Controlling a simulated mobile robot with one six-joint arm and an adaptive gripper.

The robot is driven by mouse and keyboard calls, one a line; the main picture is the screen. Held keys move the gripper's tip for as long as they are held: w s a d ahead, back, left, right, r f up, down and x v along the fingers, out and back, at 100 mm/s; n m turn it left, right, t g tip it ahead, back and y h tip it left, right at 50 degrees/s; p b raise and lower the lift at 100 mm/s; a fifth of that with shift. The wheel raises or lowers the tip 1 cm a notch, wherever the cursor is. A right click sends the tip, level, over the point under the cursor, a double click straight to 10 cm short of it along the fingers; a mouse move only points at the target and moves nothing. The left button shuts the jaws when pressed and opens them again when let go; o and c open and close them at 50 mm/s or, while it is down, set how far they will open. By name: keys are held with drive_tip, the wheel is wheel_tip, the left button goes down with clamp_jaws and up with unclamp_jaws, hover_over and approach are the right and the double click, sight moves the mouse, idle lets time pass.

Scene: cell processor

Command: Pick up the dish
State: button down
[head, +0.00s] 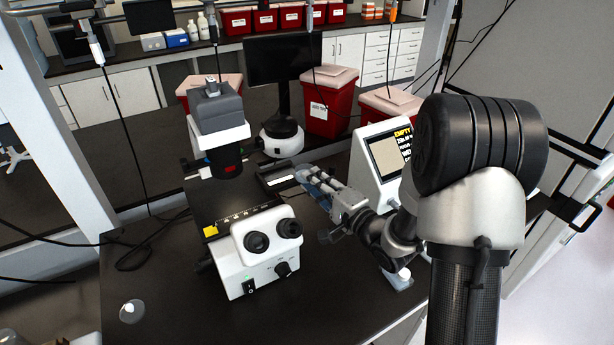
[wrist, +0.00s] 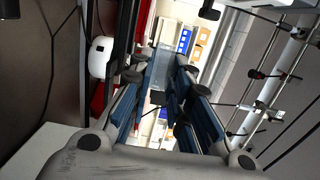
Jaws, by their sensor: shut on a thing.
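My gripper (head: 312,180) reaches left over the dark bench, just right of the microscope (head: 265,248) in the head view. In the wrist view its blue-padded fingers (wrist: 160,82) stand apart with a pale, see-through bluish piece (wrist: 163,66) between their tips. This looks like the dish, held edge-on, and the gripper is shut on it.
A white device with a lit screen (head: 388,155) stands close to my arm. A small dark tray-like unit (head: 277,176) lies beside the fingertips. Red bins (head: 328,104) and a monitor (head: 283,60) are behind. A small clear round thing (head: 131,311) sits front left, with bare bench around it.

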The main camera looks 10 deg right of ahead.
drive_tip(key=s+d+r+p, duration=0.2)
drive_tip(key=s+d+r, duration=0.1)
drive_tip(key=s, duration=0.5)
drive_tip(key=shift+s+d+r+p, duration=0.3)
drive_tip(key=shift+d+p, duration=0.1)
drive_tip(key=shift+d, duration=0.15)
drive_tip(key=c, duration=2)
unclamp_jaws()
drive_tip(key=shift+f, duration=0.1)
drive_tip(key=shift+c, duration=0.2)
clamp_jaws()
